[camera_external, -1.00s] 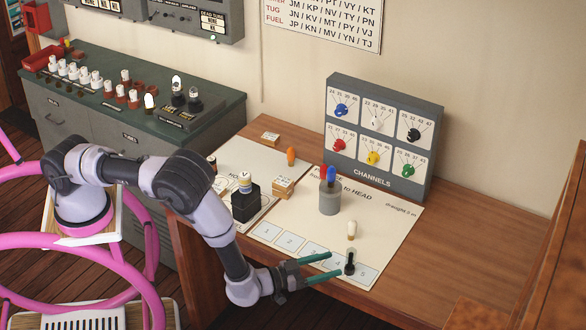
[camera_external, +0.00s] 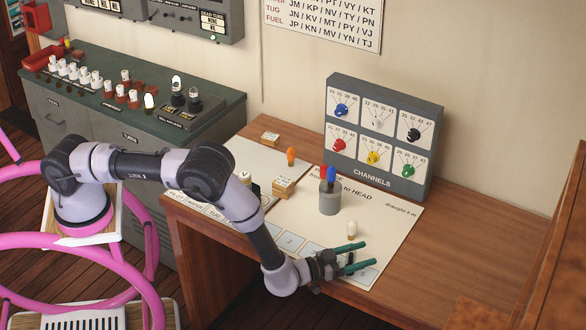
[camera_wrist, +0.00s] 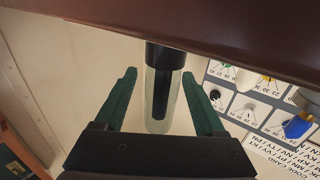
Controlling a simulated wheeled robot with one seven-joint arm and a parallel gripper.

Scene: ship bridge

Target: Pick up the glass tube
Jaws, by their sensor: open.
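The glass tube (camera_wrist: 158,95) is clear, with a dark core and a black end. In the wrist view it stands between my two green fingers, with a gap visible on each side. In the external view its dark form (camera_external: 350,259) shows between the fingers, over the numbered boxes on the chart, partly hidden. My gripper (camera_external: 367,255) is open around the tube; its fingers also flank it in the wrist view (camera_wrist: 159,74). I cannot tell whether the tube touches the palm.
A small white-topped piece (camera_external: 352,229) stands just behind my fingers. A grey cup (camera_external: 330,199) with red and blue markers stands further back. The CHANNELS panel (camera_external: 384,138) is at the wall. The desk's right side (camera_external: 470,235) is clear.

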